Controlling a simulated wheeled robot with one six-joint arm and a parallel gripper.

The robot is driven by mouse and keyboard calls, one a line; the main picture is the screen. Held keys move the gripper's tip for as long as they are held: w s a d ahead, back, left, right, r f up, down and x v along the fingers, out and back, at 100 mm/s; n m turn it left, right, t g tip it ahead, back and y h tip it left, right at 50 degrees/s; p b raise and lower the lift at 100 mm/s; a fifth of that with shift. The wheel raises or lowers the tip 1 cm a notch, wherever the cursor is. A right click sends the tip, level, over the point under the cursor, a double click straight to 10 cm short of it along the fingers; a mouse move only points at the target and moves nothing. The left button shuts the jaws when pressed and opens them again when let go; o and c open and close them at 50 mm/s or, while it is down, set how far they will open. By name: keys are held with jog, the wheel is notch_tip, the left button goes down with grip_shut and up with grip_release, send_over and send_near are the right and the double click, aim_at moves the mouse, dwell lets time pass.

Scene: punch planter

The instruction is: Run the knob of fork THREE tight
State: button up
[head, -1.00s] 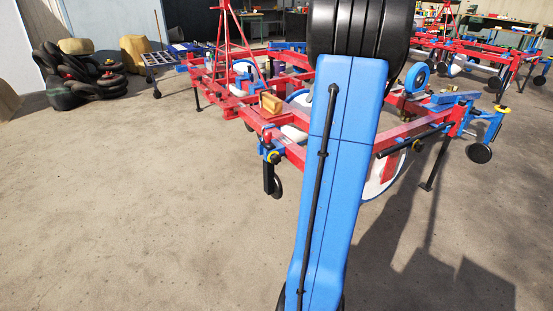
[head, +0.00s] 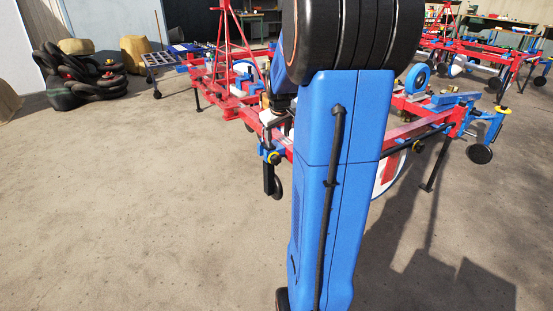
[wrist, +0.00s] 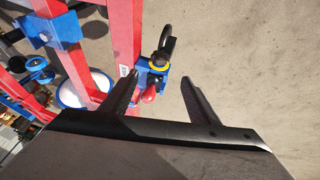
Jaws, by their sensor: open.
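In the wrist view a blue bracket (wrist: 151,76) is clamped to the end of a red beam (wrist: 124,30), with a yellow ring (wrist: 159,67) and a black fork and wheel (wrist: 168,40) beyond. A red knob (wrist: 149,93) shows on its near side. My gripper (wrist: 160,84) is open, with one finger to each side of the knob in the picture and nothing held. The white label (wrist: 123,71) beside the bracket is too small to read. In the head view a bracket with a yellow ring (head: 274,157) shows at the planter's near-left corner; my arm hides most of the gripper.
The red planter frame (head: 225,95) stretches behind my arm, with a blue-rimmed disc (wrist: 72,92) beside the beam. A second red frame (head: 480,50) stands at the back right. Black tyres (head: 85,78) are piled at the back left. The floor in front is clear.

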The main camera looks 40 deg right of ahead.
aim_at(278, 157)
jog(key=x, duration=1.6)
jog(key=shift+w+d+f, duration=0.15)
jog(key=shift+f, duration=0.1)
jog(key=c, duration=1)
jog(key=shift+c, duration=0.2)
jog(key=shift+d+y, duration=0.15)
jog(key=shift+y, duration=0.15)
jog(key=shift+y, duration=0.3)
jog(key=shift+d+m+t+y, duration=0.25)
jog(key=shift+m+t+y, duration=0.2)
jog(key=shift+y, duration=0.75)
